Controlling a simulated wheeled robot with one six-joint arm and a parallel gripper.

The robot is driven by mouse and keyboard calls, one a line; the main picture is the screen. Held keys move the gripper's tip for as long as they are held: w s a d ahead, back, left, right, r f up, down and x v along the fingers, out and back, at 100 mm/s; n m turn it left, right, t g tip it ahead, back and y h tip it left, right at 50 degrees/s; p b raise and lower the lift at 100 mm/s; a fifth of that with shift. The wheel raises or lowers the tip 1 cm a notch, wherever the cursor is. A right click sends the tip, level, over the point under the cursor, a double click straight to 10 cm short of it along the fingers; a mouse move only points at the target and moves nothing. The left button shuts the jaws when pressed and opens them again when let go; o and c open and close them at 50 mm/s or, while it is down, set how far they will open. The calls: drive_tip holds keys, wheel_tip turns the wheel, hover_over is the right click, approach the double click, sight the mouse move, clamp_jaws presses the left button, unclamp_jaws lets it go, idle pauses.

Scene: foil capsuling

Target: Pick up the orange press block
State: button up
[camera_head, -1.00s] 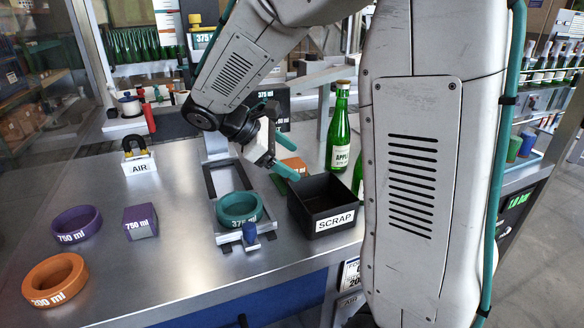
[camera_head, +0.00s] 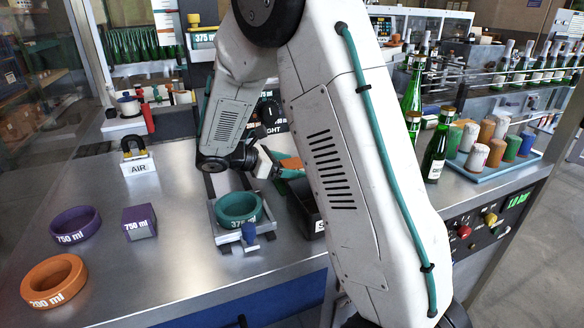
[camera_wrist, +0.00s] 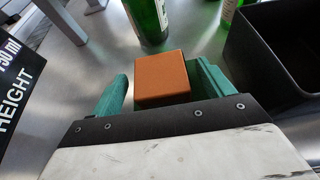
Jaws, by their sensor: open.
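The orange press block (camera_wrist: 162,78) shows in the wrist view as a plain orange box between the two teal fingers of my gripper (camera_wrist: 160,70). The right finger lies close along its right side; there is a gap between the block and the left finger. The jaws are open. In the head view my gripper (camera_head: 278,165) is low over the bench behind the teal ring, and a bit of the orange block (camera_head: 291,162) shows by the fingers. My arm hides much of that area.
A black scrap bin (camera_wrist: 270,50) stands close to the right of my gripper, and a green bottle (camera_wrist: 150,22) just beyond the block. A black HEIGHT sign (camera_wrist: 15,90) is at left. The teal 375 ml ring (camera_head: 238,208) sits in a metal fixture. A purple block (camera_head: 140,222) stands left.

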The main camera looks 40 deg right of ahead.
drive_tip(key=shift+x, duration=1.05)
drive_tip(key=c, duration=1.1)
drive_tip(key=shift+r, duration=0.1)
